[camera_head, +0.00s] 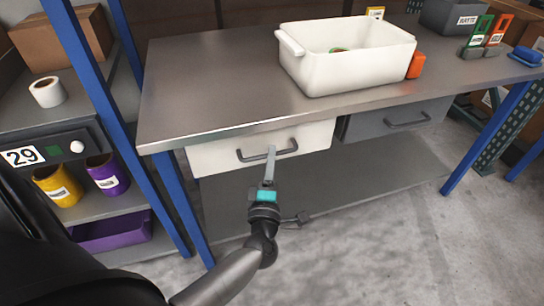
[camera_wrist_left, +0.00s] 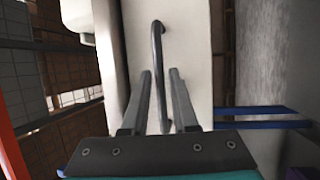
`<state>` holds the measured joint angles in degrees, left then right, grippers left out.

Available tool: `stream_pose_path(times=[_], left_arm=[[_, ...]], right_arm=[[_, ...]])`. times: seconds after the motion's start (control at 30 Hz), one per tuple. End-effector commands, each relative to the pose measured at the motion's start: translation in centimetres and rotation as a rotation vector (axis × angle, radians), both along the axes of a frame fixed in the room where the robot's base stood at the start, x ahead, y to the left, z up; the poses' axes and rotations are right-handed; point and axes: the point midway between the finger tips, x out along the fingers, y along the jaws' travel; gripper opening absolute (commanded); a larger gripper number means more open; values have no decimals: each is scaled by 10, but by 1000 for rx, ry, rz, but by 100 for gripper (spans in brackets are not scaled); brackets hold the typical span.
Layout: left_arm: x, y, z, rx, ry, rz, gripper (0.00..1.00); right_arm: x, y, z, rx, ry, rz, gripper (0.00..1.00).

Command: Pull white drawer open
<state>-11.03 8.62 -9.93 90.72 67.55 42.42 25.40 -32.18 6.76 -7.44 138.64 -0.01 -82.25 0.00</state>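The white drawer (camera_head: 222,154) is under the left part of the metal table and looks shut, its front close under the tabletop edge. Its dark bar handle (camera_head: 286,151) is on the front; it also shows in the left wrist view (camera_wrist_left: 157,45). My left gripper (camera_head: 271,150) is at the handle. In the left wrist view my left gripper (camera_wrist_left: 160,72) has its two fingers apart, one on each side of the handle bar, with gaps visible. Whether either finger touches the bar cannot be told. My right gripper is not in view.
A grey drawer (camera_head: 390,120) sits right of the white one. A white bin (camera_head: 350,71) stands on the tabletop (camera_head: 205,85). A shelf rack with a blue post (camera_head: 82,65) stands at left. A lower shelf (camera_head: 375,170) is beneath the drawers. The floor in front is clear.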

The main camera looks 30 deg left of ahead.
Motion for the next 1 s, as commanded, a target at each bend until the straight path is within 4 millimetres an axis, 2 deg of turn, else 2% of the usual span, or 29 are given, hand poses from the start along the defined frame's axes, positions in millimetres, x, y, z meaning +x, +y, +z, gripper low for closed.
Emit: stream_pose_path(times=[0.2,0.47,0.7,1.0], left_arm=[[14,8,2,1,0,0,27],[15,8,3,1,0,0,27],[14,8,3,1,0,0,1],[14,7,3,0,1,0,0]], right_arm=[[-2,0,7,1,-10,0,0],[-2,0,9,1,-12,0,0],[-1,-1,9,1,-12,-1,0],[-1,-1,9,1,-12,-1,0]])
